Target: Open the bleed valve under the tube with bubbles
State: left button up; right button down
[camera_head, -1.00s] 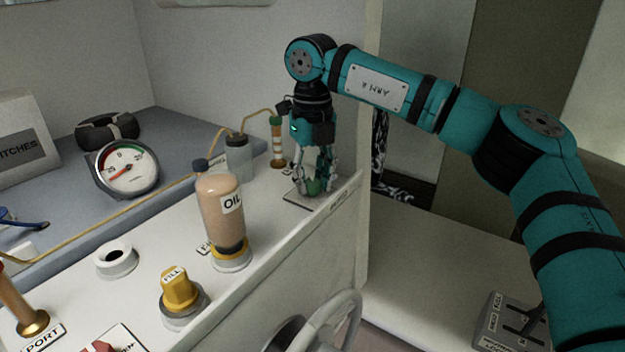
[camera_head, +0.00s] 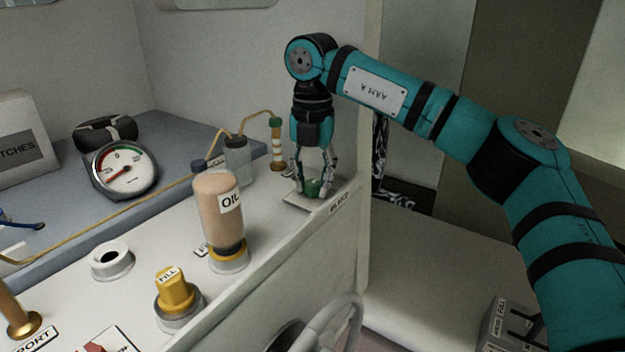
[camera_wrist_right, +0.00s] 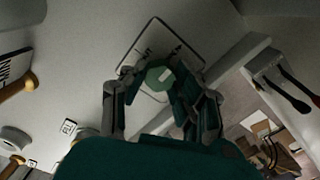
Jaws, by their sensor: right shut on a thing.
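My right gripper (camera_head: 313,186) points down at a green knob (camera_head: 313,188) on a pale square plate at the counter's right edge. In the wrist view its fingers are around the knob (camera_wrist_right: 160,77), which bears a white mark, and are shut on it. An amber tube with pale bands (camera_head: 277,146), possibly bubbles, stands behind and left of the gripper. A second amber tube (camera_head: 14,303), cut off by the frame, stands by the PORT label at lower left; no bubbles can be made out in it. My left gripper is not in view.
A wheel (camera_head: 335,322) is below the counter edge.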

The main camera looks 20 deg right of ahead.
aim_at(312, 182)
jog(key=shift+r, duration=0.1)
dwell(0.4)
jog(key=c, duration=1)
grip_release()
notch_tip(312, 182, up, 12)
jog(key=shift+f, duration=0.1)
